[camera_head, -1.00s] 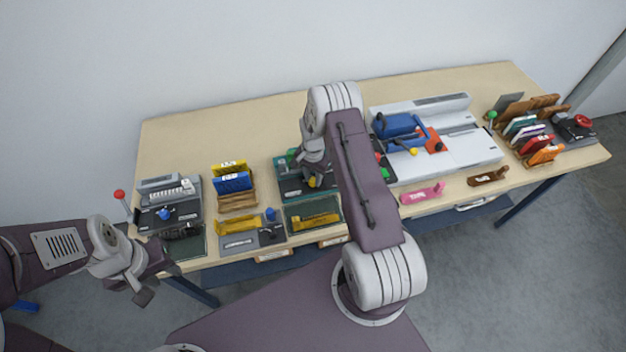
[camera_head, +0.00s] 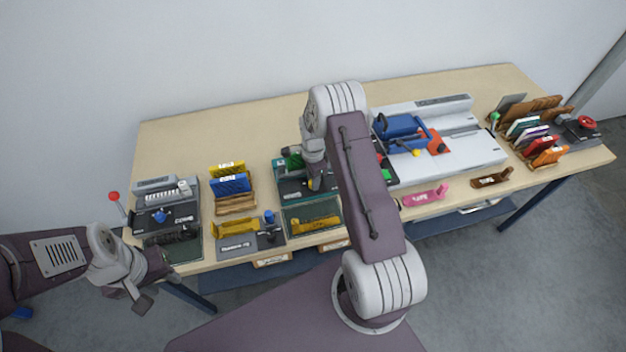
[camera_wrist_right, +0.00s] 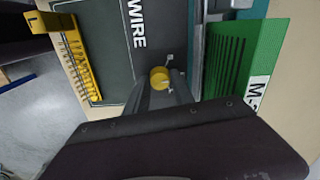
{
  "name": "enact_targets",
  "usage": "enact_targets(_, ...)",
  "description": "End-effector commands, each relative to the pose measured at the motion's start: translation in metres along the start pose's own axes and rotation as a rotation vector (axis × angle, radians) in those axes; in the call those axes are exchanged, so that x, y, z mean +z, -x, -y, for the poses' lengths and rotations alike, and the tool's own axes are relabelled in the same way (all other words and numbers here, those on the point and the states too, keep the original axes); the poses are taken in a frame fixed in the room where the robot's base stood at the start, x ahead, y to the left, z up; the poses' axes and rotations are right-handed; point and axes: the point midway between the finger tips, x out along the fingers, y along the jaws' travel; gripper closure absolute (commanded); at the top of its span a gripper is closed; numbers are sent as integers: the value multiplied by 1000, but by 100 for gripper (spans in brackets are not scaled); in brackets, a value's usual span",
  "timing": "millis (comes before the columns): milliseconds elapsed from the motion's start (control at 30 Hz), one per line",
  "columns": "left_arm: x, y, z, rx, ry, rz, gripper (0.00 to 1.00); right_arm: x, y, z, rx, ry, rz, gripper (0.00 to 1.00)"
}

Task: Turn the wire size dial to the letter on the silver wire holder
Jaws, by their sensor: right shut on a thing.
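The wire size dial (camera_wrist_right: 160,77) is a round yellow knob on the dark wire machine, whose panel reads WIRE (camera_wrist_right: 137,22) in the right wrist view. My right gripper (camera_wrist_right: 163,84) is shut on this dial, with its fingers at the knob's sides. In the head view my right gripper (camera_head: 316,182) reaches down onto the machine. The small marks beside the dial are too small to read. A silver wire holder cannot be made out for certain. My left gripper (camera_head: 150,284) hangs in front of the table's left end, apart from everything; its jaw gap is unclear.
A green holder (camera_wrist_right: 245,62) with dark wires and a partly visible label beginning with M stands beside the machine. A yellow comb-like piece (camera_wrist_right: 78,55) lies on its other side.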

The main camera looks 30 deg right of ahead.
Motion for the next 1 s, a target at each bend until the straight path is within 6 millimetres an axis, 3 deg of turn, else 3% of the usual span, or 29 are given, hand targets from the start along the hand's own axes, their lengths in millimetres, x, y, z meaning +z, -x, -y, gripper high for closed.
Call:
enact_targets(500, 0, 0, 0, 0, 0, 0, 64, 0, 1, 1, -2, -16, 0, 100)
enact_targets(533, 0, 0, 0, 0, 0, 0, 64, 0, 1, 1, -3, -16, 0, 65)
enact_targets(600, 0, 0, 0, 0, 0, 0, 64, 0, 1, 1, -2, -15, 0, 50)
enact_targets(900, 0, -1, 0, 0, 0, 0, 64, 0, 1, 1, -2, -15, 0, 50)
enact_targets(1000, 0, -5, 0, 0, 0, 0, 64, 0, 12, 2, -6, -15, -1, 50)
